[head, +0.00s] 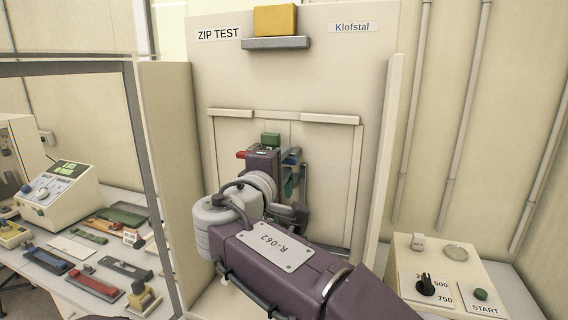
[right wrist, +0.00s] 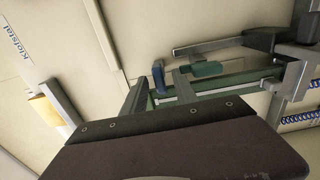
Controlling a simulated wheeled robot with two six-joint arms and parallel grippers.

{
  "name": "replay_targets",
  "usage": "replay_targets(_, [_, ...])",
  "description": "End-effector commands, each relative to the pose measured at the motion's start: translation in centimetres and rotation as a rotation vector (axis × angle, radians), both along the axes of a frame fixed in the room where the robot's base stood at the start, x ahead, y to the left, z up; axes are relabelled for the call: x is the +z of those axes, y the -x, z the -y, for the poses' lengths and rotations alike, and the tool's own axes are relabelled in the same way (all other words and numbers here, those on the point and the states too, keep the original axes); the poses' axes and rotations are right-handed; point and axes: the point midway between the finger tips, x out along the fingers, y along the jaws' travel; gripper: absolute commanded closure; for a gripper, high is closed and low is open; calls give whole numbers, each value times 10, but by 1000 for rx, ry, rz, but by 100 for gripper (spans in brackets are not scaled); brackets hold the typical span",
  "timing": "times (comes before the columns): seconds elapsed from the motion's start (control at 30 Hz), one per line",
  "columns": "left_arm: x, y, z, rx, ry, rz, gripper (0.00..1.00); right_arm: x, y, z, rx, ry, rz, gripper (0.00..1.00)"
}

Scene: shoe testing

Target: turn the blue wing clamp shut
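The blue wing clamp (head: 292,156) is a small blue piece at the right side of the fixture in the middle of the test machine, partly hidden behind my arm. In the right wrist view it is a short blue upright wing (right wrist: 158,77) beside a green strip. My right gripper (right wrist: 158,90) has its two grey fingers apart, with the blue wing between or just beyond their tips. I cannot tell whether either finger touches it. In the head view my right wrist mostly hides the fingers. My left gripper is not in view.
A red piece (head: 241,155) and a green block (head: 270,139) are on the same fixture. The machine's side walls stand close on both sides. A control box (head: 445,278) with knob and START button is at right. A bench with a meter (head: 55,193) and several coloured strips is at left.

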Motion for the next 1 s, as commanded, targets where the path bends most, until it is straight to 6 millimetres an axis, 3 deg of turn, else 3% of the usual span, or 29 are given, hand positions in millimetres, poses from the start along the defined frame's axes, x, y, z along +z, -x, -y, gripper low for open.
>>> replay_targets(0.17, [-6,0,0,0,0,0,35,-2,10,-4,3,-2,2,65])
replay_targets(0.4, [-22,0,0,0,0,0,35,-3,61,-21,5,-2,1,65])
replay_targets(0.53, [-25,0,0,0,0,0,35,-2,79,-27,3,-1,0,65])
replay_targets(1.0, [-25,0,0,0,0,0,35,0,86,-28,0,0,0,65])
